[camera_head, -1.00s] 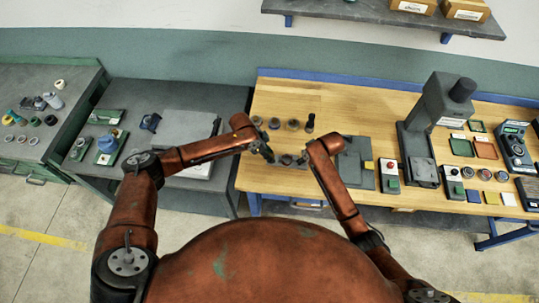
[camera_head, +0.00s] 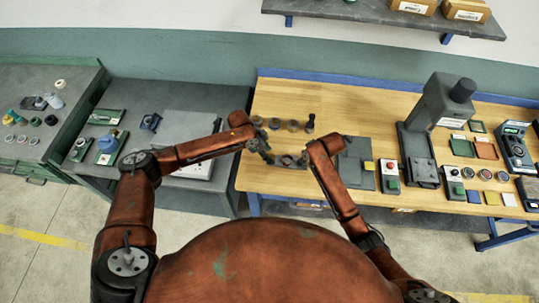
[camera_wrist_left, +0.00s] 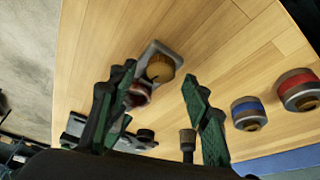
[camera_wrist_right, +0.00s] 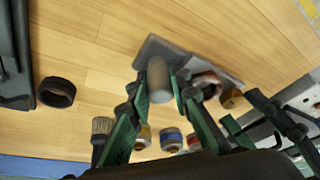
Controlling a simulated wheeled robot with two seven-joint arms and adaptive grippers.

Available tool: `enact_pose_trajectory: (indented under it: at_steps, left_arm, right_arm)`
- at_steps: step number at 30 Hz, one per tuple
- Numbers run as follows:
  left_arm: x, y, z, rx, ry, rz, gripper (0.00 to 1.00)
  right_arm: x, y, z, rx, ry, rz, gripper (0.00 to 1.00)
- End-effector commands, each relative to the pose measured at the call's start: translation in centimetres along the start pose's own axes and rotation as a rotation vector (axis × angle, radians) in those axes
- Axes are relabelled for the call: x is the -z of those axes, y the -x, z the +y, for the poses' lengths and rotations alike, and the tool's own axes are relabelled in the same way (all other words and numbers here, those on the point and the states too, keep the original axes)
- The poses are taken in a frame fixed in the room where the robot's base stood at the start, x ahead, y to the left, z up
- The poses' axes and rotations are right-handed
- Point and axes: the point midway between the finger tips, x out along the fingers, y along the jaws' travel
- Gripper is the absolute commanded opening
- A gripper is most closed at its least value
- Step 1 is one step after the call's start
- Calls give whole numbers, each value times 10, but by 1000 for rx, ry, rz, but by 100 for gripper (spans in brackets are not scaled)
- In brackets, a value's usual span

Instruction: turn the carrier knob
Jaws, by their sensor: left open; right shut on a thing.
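The carrier is a grey plate (camera_wrist_right: 150,48) on the wooden bench between my grippers. It bears a grey cylinder (camera_wrist_right: 158,80), a reddish ring (camera_wrist_right: 207,82) and a round brass knob (camera_wrist_right: 232,98). The knob also shows in the left wrist view (camera_wrist_left: 160,68), beside the red part (camera_wrist_left: 138,95). My right gripper (camera_wrist_right: 163,98) is shut on the grey cylinder, with a finger on either side. My left gripper (camera_wrist_left: 160,85) is open; the knob appears between its fingertips, with no clear contact. In the head view my left gripper (camera_head: 267,156) is left of the carrier, which is partly hidden.
Banded cylinders, blue (camera_wrist_left: 250,112) and red (camera_wrist_left: 298,90), stand behind the carrier, with a brush (camera_wrist_right: 102,128) at the row's end. A dark ring (camera_wrist_right: 56,92) lies apart. A grey press (camera_head: 420,140) and a red-and-green button box (camera_head: 390,176) stand right.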

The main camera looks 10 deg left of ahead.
Motion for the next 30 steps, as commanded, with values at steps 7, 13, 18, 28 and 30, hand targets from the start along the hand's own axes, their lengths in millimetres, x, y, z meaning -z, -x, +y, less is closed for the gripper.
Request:
enact_pose_trajectory:
  at_steps: [7, 13, 18, 28, 30]
  left_arm:
    - [0, 53, -1, 4, -1, 1, 45]
    - [0, 88, -1, 3, -2, 0, 45]
    - [0, 102, -1, 3, -1, 0, 45]
    - [0, 104, -1, 2, -1, -1, 45]
    - [0, 104, -1, 2, -1, 0, 45]
  right_arm:
    - [0, 0, 0, 0, 0, -1, 0]
    - [0, 0, 0, 0, 0, -1, 0]
    - [0, 0, 0, 0, 0, -1, 0]
    - [0, 0, 0, 0, 0, 0, 20]
    - [0, 0, 0, 0, 0, 0, 25]
